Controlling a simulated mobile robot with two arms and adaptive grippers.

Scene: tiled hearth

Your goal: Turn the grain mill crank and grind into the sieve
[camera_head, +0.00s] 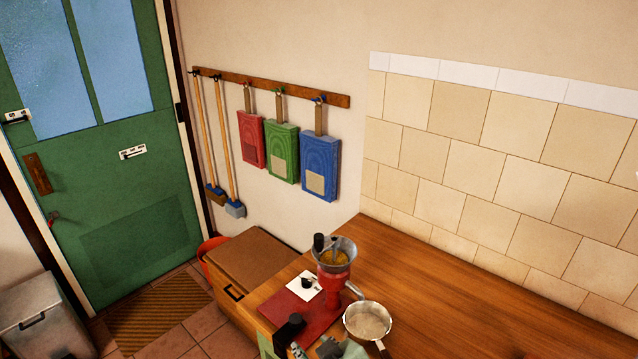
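The red grain mill (336,282) stands upright near the left end of the wooden counter. Its grey funnel hopper (346,248) holds something golden. A black knob (319,242) stands at the hopper's left rim; it may be the crank grip, but the crank arm cannot be made out clearly. The round metal sieve (368,321) sits just right of and nearer than the mill, its handle pointing down toward the bottom edge. Its inside looks pale beige. I make out neither of my grippers in this view.
A red board (300,312) and a white card (305,285) with a dark item lie left of the mill. A black-topped object (290,326) and a grey-green item (342,349) are cut off below. The counter (480,310) is clear to the right.

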